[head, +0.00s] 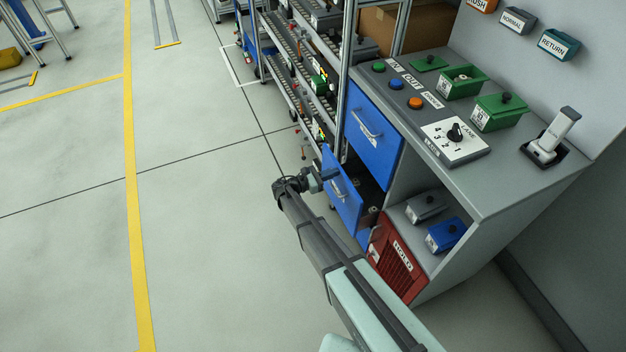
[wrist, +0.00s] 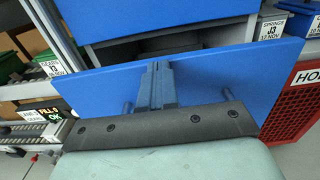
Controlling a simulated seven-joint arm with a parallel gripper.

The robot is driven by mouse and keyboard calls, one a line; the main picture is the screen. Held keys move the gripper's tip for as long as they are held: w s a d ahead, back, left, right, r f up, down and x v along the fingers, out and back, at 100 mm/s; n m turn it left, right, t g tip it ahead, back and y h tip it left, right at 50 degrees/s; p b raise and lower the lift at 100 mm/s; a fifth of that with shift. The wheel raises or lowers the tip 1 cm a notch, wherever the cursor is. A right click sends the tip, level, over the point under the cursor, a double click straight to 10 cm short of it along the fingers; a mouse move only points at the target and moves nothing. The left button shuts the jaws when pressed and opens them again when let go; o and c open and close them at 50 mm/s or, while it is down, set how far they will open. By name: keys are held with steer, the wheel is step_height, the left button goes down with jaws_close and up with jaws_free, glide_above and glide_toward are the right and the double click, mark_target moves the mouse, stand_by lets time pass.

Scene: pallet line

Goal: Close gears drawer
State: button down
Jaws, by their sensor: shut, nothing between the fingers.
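A lower blue drawer (head: 341,196) stands pulled out from the grey cabinet in the head view, its dark inside showing behind the front. No label naming it gears is readable on its front. My gripper (head: 328,174) is shut and empty in front of this drawer, near its upper left part. In the wrist view my fingertips (wrist: 157,72) lie together against or just before the blue drawer front (wrist: 270,68), near its top edge. The handle's posts (wrist: 127,107) show on either side of my fingers; its bar is mostly hidden. Contact cannot be told.
An upper blue drawer (head: 374,133) above looks shut. A red HOLD panel (head: 396,262) and a shelf with a grey bin (head: 424,207) and a blue bin (head: 446,235) are to the right. A roller rack (head: 300,75) stands behind left. The floor at left is clear.

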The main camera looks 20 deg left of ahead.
steer(key=x, duration=1)
steer(key=shift+w+d, duration=0.15)
steer(key=shift+w, duration=0.15)
steer(key=v, duration=1.5)
